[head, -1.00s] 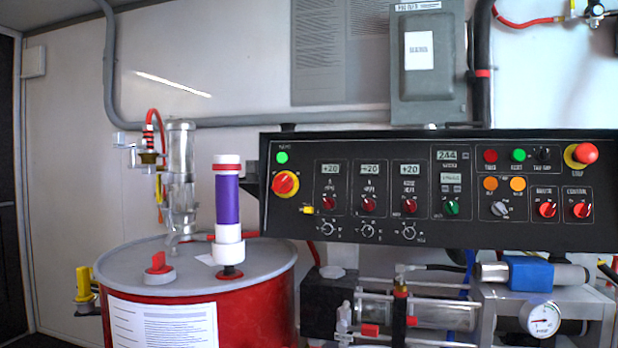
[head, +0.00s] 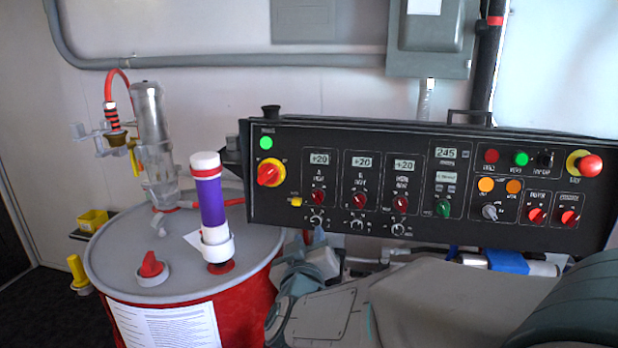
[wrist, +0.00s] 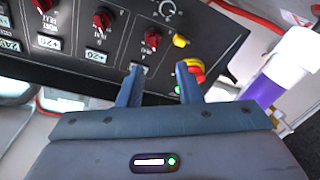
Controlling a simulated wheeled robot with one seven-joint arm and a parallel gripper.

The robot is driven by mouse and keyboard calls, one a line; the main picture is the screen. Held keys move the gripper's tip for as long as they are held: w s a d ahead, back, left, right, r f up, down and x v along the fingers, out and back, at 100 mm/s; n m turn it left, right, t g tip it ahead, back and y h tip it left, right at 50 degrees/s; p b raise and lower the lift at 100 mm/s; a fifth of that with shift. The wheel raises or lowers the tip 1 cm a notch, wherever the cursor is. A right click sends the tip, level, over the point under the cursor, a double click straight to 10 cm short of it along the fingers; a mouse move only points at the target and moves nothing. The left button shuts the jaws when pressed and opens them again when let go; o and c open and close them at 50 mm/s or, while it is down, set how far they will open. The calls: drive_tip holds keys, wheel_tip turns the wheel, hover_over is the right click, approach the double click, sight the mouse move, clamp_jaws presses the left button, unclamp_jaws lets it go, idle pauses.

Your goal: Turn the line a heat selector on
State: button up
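The line A heat selector (head: 318,198) is a red knob on the black control panel, in the leftmost heating column under a +20 display. It also shows in the wrist view (wrist: 152,38), where the panel appears turned over. My gripper (wrist: 159,82) has its two blue-grey fingers apart with nothing held between them. The fingertips lie over the leftmost display, a little below the selector in the wrist picture and apart from it. I cannot make out the knob's exact pointer setting. My gripper's fingers cannot be made out in the head view.
The red and yellow main switch (head: 270,172) is left of the selector and close to one finger in the wrist view. Two similar red knobs (head: 359,201) sit to its right. A purple and white cylinder (head: 211,205) stands on the red drum (head: 250,305).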

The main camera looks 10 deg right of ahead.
sight(316, 200)
drive_tip(key=shift+h, duration=0.3)
drive_tip(key=x, duration=0.9)
drive_tip(key=r+p+x, duration=0.1)
drive_tip(key=x, duration=0.4)
drive_tip(key=shift+d, duration=0.15)
drive_tip(key=c, duration=0.6)
